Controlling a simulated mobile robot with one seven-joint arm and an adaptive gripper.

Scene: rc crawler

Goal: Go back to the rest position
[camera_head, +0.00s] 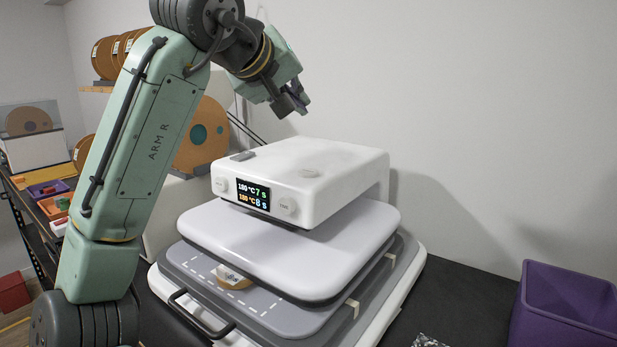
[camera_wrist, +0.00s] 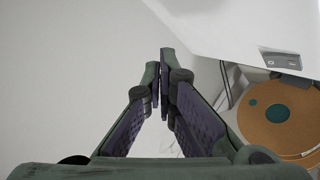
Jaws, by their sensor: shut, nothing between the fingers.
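My gripper (camera_head: 292,103) is raised above and behind the white heat press (camera_head: 330,180), near the back wall. In the wrist view my gripper (camera_wrist: 162,75) shows its two fingers together at the tips, with nothing between them. The press has a lit display (camera_head: 253,195) with two temperature and seconds readings. Its upper plate (camera_head: 350,235) is above the grey lower plate (camera_head: 300,325), with a gap at the front. A small tan and white item (camera_head: 234,277) lies on the lower plate, partly under the upper plate. My gripper touches nothing that I can see.
A purple bin (camera_head: 565,310) stands at the right on the black table (camera_head: 470,295). Orange-brown spools (camera_head: 205,135) stand behind my arm at the left. Small coloured trays (camera_head: 50,190) sit on a shelf at the far left. The space above the table on the right is clear.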

